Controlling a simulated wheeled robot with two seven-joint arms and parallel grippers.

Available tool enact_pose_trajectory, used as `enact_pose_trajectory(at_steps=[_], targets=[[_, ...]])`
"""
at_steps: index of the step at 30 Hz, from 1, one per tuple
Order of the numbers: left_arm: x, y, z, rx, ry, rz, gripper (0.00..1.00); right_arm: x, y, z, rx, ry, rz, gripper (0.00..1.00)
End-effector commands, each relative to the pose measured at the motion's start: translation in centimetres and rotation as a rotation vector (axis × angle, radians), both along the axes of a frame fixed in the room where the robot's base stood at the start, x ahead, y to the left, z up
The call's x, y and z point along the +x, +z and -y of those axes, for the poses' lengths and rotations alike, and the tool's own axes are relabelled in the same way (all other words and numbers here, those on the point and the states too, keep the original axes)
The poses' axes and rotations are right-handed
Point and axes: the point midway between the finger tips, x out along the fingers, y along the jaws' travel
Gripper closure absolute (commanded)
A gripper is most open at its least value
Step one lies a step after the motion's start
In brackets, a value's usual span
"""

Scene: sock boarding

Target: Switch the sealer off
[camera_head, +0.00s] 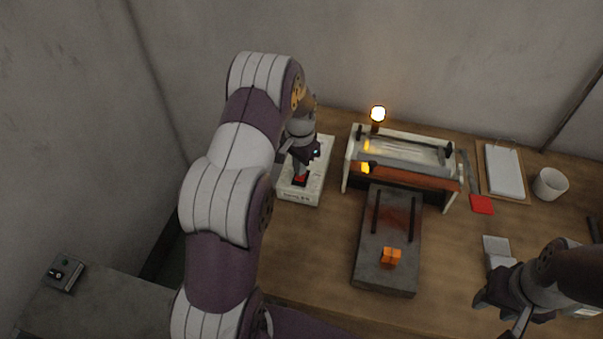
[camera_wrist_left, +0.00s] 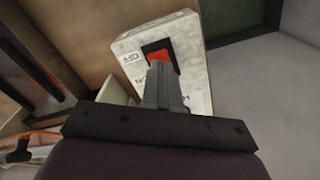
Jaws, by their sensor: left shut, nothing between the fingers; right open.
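The white switch box (camera_head: 312,190) stands on the table left of the sealer (camera_head: 405,160). In the left wrist view its face (camera_wrist_left: 190,35) carries OFF and ON lettering and a red rocker switch (camera_wrist_left: 160,57) in a dark frame. My left gripper (camera_head: 301,174) is shut and empty, its tips (camera_wrist_left: 161,68) right at the rocker and covering part of it; I cannot tell whether they touch. A round lamp (camera_head: 378,113) behind the sealer glows warm. My right gripper (camera_head: 499,312) is open and empty at the lower right.
A dark grey plate (camera_head: 372,272) with an orange block (camera_head: 391,257) lies before the sealer. To the right are a red piece (camera_head: 482,205), a white pad (camera_head: 504,171) and a white cup (camera_head: 550,184). A small control box (camera_head: 64,273) sits at the far left.

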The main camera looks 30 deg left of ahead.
Motion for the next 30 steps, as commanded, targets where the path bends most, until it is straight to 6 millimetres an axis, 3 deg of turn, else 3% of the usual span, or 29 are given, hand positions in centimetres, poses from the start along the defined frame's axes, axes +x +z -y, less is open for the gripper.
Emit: enact_pose_trajectory(at_steps=[30], targets=[[0.0,-1.6,0.0,0.0,0.0,0.0,1.0,0.0,-1.0,0.0,0.0,0.0,0.0,0.57]])
